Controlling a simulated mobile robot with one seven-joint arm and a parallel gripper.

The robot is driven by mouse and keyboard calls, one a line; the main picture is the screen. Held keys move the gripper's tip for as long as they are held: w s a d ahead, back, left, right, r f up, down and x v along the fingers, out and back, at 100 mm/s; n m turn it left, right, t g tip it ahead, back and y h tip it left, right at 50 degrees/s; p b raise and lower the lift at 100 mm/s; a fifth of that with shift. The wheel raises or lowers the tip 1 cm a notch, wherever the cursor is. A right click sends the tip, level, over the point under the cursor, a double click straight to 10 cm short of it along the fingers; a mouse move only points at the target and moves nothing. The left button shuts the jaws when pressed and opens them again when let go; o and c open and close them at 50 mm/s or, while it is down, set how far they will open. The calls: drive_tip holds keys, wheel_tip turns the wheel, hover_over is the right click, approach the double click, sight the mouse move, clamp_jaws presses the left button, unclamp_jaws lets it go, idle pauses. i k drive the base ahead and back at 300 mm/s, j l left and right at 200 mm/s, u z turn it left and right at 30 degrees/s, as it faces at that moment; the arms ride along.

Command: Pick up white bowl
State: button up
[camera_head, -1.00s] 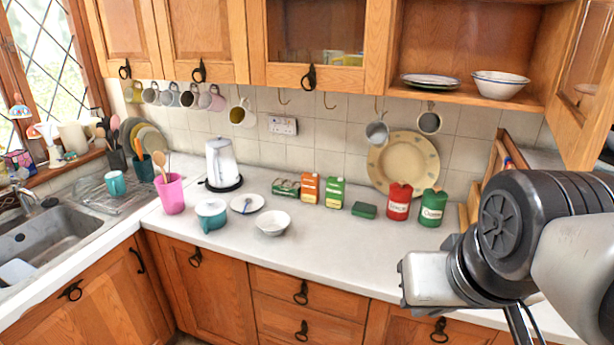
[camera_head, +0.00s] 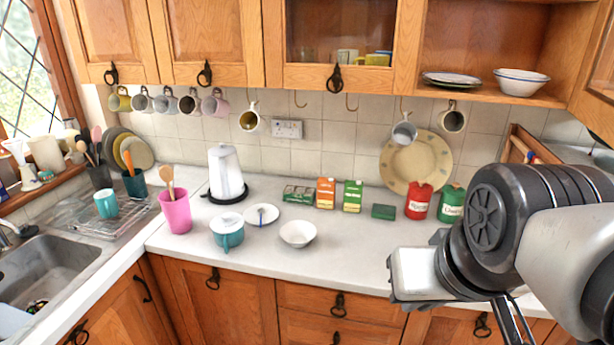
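A second white bowl (camera_head: 522,84), with a blue rim, stands on the open shelf at the upper right. My arm reaches in from the right, over the counter's right part, well apart from both bowls. Thin dark parts below my wrist run off the bottom edge; my fingertips are not shown, so I cannot tell how the gripper stands.
Cartons (camera_head: 325,193) and red (camera_head: 418,200) and green tins line the back. The counter right of the bowl is clear.

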sight(297, 234)
drive_tip(key=i+j+z, duration=0.1)
drive_tip(key=j, duration=0.25)
drive_tip(key=i+j, duration=0.1)
drive_tip(key=j, duration=0.25)
drive_tip(key=i+j+z, duration=0.15)
drive_tip(key=j, duration=0.25)
drive_tip(key=i+j, duration=0.2)
drive_tip(key=j, duration=0.15)
drive_tip(key=i+j+z, duration=0.1)
drive_tip(key=j, duration=0.25)
drive_tip(key=i+j, duration=0.25)
drive_tip(key=j+z, duration=0.05)
drive_tip(key=j, duration=0.05)
